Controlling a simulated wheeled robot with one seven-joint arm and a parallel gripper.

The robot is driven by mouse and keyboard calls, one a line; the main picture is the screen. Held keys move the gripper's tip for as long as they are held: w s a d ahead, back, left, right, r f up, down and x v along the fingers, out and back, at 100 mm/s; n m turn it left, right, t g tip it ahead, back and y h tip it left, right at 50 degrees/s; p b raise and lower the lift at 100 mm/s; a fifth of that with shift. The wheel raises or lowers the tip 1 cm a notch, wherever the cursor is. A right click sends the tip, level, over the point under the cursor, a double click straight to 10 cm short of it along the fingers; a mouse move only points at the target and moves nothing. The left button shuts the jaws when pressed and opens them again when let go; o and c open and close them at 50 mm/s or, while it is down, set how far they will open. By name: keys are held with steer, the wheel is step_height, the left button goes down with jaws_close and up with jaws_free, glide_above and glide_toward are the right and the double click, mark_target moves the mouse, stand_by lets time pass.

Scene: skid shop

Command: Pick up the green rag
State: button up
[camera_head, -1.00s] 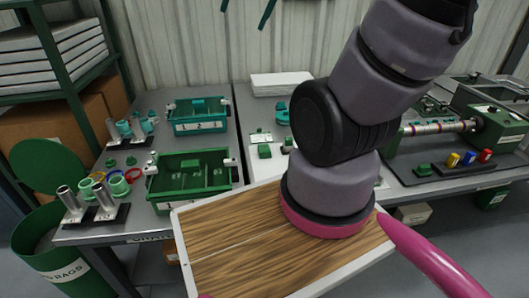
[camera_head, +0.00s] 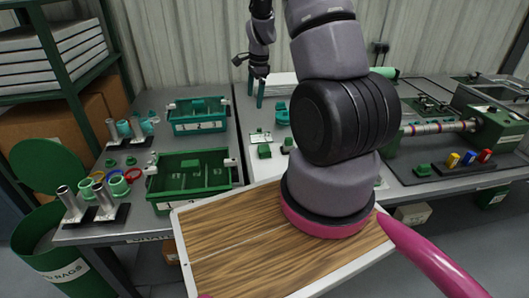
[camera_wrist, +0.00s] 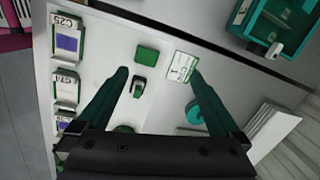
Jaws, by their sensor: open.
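I cannot surely pick out a green rag. A small flat-looking green square (camera_head: 265,151) lies on the white worktop, beside a printed card (camera_head: 260,137). The wrist view shows this green square (camera_wrist: 147,53) beyond the fingertips; I cannot tell whether it is cloth. Another green piece (camera_wrist: 123,128) shows low in the wrist view, partly hidden by my gripper. My gripper (camera_head: 256,97) hangs over the back of the bench in the head view. In the wrist view its two teal fingers (camera_wrist: 158,73) are spread and empty.
A teal roll (camera_head: 283,113) lies near the card. A green "RAGS" drum (camera_head: 60,255) stands on the floor. A lathe-like machine (camera_head: 500,130) is at right. A white stack (camera_wrist: 275,130) lies behind.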

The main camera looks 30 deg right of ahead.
steer(key=d+f+m+g, duration=0.1)
steer(key=d+f+m, duration=0.25)
steer(key=f, duration=0.95)
glide_above(265, 148)
steer(key=shift+n+h, duration=0.35)
steer(key=shift+h, duration=0.05)
step_height(265, 148, down, 5)
steer(key=shift+d+r, duration=0.1)
steer(key=shift+r, duration=0.05)
steer(key=shift+a+f, duration=0.2)
steer(key=shift+f, duration=2.9)
steer(key=c, duration=1.2)
step_height(265, 148, up, 10)
steer(key=shift+r, duration=0.1)
